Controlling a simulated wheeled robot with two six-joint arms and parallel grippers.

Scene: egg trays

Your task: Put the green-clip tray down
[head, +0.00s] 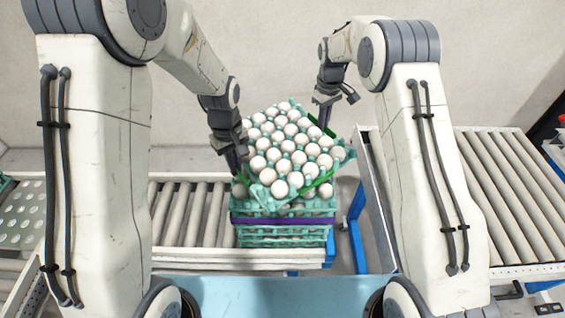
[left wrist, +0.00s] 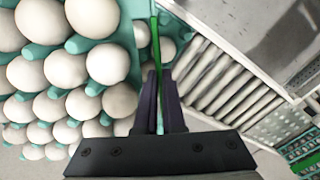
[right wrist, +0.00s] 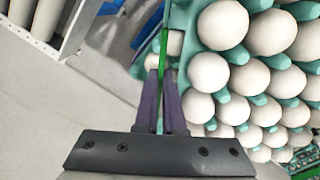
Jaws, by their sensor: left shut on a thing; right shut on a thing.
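The green-clip tray (head: 345,154) is teal, full of white eggs, and turned askew over a stack of teal trays (head: 285,240) on the roller conveyor. My left gripper (head: 240,170) is shut on its green clip at the left side; the clip shows between the fingers in the left wrist view (left wrist: 156,45). My right gripper (head: 324,118) is shut on the clip at the far right side, also between the fingers in the right wrist view (right wrist: 164,45). Eggs of the tray below peek out at its front corners. I cannot tell whether the held tray touches them.
The stack has a purple band (head: 255,220) and stands at the right end of the left roller conveyor (head: 190,212). Bare rollers lie left of it. Another conveyor (head: 510,165) runs at the right, past a gap.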

